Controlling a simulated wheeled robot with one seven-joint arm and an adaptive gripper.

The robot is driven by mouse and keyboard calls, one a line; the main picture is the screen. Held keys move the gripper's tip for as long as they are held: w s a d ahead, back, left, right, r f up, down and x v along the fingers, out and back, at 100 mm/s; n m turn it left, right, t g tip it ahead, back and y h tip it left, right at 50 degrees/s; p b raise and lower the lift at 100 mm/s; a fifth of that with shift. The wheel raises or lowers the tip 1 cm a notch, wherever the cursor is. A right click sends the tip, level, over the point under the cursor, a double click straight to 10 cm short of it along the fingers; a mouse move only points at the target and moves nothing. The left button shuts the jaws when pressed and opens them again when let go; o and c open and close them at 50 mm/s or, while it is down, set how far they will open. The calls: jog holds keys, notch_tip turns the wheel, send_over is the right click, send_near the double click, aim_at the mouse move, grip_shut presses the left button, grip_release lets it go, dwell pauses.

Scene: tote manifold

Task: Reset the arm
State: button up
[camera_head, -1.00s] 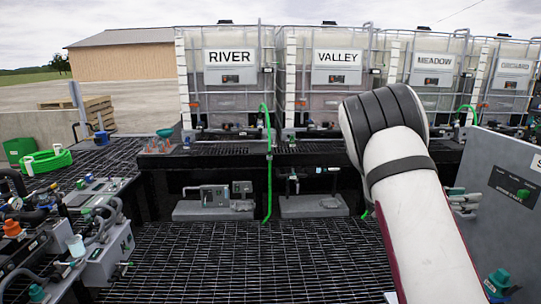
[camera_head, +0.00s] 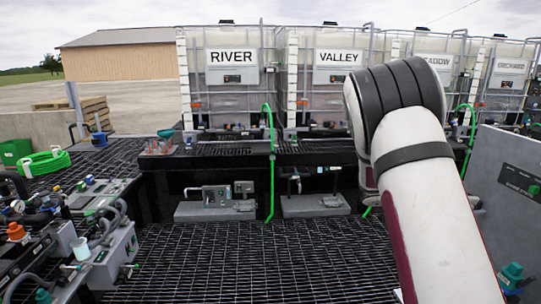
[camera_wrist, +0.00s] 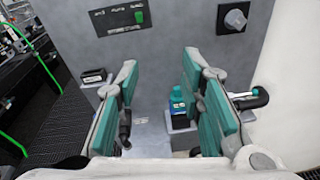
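My gripper (camera_wrist: 160,112) shows in the wrist view with its two teal-padded fingers spread wide apart. Nothing is held between them. In the head view my arm rises at the right and bends at a black-banded joint; the gripper itself is hidden there.
Totes labelled RIVER (camera_head: 231,95), VALLEY (camera_head: 333,100), MEADOW and ORCHARD stand in a row at the back. A bench with valves and hoses (camera_head: 90,240) is at left. The grey panel (camera_head: 505,175) stands close at right. The grated floor (camera_head: 250,265) in the middle is clear.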

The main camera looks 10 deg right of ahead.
jog(key=s+a+r+m+t+y, duration=0.1)
jog(key=s+a+m+y, duration=0.3)
jog(key=a, duration=0.9)
jog(key=s+a+r+m+t+y, duration=0.2)
jog(key=s+a+m+t+y, duration=0.2)
jog(key=s+a+y, duration=0.3)
jog(key=s+a+r+m+t+y, duration=0.2)
jog(key=s+a+m+y, duration=0.3)
jog(key=a, duration=1.5)
jog(key=s+m+t, duration=0.1)
jog(key=s, duration=0.4)
jog(key=shift+s+r+b, duration=0.15)
jog(key=shift+r+b, duration=0.1)
jog(key=shift+b, duration=0.1)
jog(key=shift+d, duration=0.1)
